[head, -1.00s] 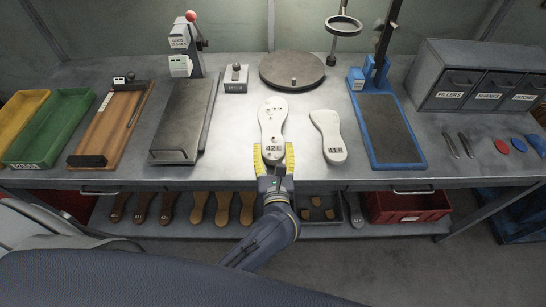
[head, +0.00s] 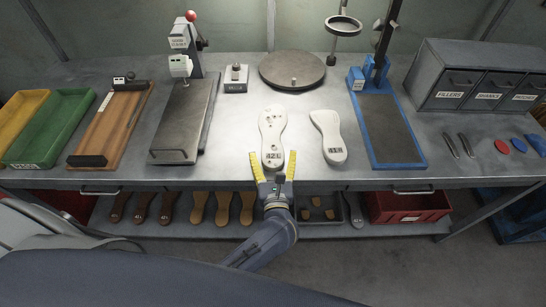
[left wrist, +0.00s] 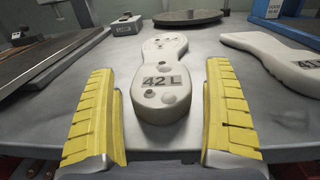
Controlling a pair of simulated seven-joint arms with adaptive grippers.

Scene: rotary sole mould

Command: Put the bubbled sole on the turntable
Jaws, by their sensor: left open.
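The bubbled sole (head: 273,137), white with dark spots and a "42 L" label, lies flat on the bench in the head view. It also shows in the left wrist view (left wrist: 165,80), ahead of and between the fingers. My left gripper (head: 272,156) is open, with its yellow fingers spread to either side of the sole's near end, and holds nothing. The turntable (head: 292,69) is a dark round disc behind the sole, with a small knob near its front edge. It shows in part at the top of the left wrist view (left wrist: 190,17). My right gripper is out of view.
A second white sole (head: 328,136) lies just right, its surface smoother. A blue-framed stand (head: 388,128) is further right, a grey plate press (head: 183,120) to the left. A small grey box (head: 236,78) stands left of the turntable. Bench between sole and turntable is clear.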

